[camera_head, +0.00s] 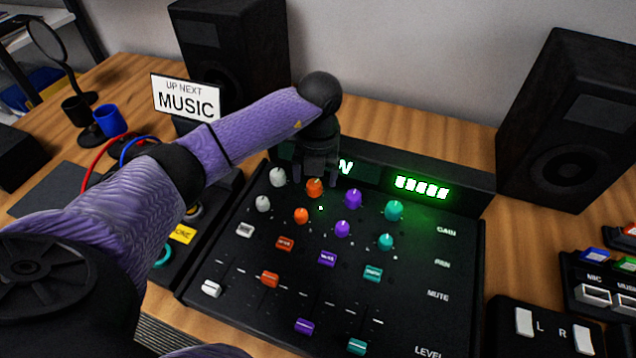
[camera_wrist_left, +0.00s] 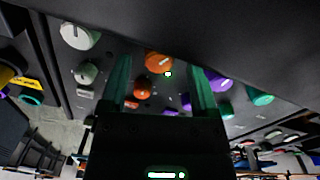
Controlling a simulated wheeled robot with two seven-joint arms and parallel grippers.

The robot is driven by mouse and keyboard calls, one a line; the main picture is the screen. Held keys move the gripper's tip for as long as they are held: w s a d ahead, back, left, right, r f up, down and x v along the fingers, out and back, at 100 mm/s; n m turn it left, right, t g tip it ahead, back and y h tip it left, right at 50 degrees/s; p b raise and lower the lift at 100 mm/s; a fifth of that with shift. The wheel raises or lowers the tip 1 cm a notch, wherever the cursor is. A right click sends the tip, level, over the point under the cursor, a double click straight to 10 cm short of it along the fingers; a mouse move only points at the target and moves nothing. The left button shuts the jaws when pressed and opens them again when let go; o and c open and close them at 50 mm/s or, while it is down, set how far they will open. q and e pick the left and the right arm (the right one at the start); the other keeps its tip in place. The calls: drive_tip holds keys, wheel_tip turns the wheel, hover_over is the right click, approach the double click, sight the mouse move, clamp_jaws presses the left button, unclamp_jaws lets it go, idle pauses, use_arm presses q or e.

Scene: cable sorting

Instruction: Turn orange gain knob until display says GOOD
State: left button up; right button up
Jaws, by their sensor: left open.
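The orange gain knob (camera_head: 314,188) is in the top knob row of the black mixer (camera_head: 420,300). In the left wrist view the orange gain knob (camera_wrist_left: 158,62) shows between and beyond the fingertips. My left gripper (camera_head: 316,174) is above and just behind that knob, pointing down; in its wrist view the two fingers (camera_wrist_left: 160,75) are apart with nothing between their inner faces. I cannot tell whether a finger touches the knob. The display (camera_head: 422,188) shows lit green-white bars; its left text is mostly hidden by my gripper, with an "N" showing. My right gripper is not in view.
White (camera_head: 278,177), purple (camera_head: 353,198) and teal (camera_head: 393,210) gain knobs stand beside the orange one. A second orange knob (camera_head: 301,215) is just below. Black speakers (camera_head: 570,120) stand behind. An "UP NEXT MUSIC" sign (camera_head: 186,97) is at the back left.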

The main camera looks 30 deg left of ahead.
use_arm(q)
wheel_tip(320, 180, down, 2)
drive_tip(key=shift+f, duration=0.1)
drive_tip(key=c, duration=0.7)
clamp_jaws()
drive_tip(key=shift+a+r+m, duration=0.1)
drive_tip(key=shift+r+m, duration=0.15)
drive_tip(key=shift+m, duration=1.15)
drive_tip(key=shift+f+m, duration=0.15)
drive_tip(key=shift+m, duration=0.85)
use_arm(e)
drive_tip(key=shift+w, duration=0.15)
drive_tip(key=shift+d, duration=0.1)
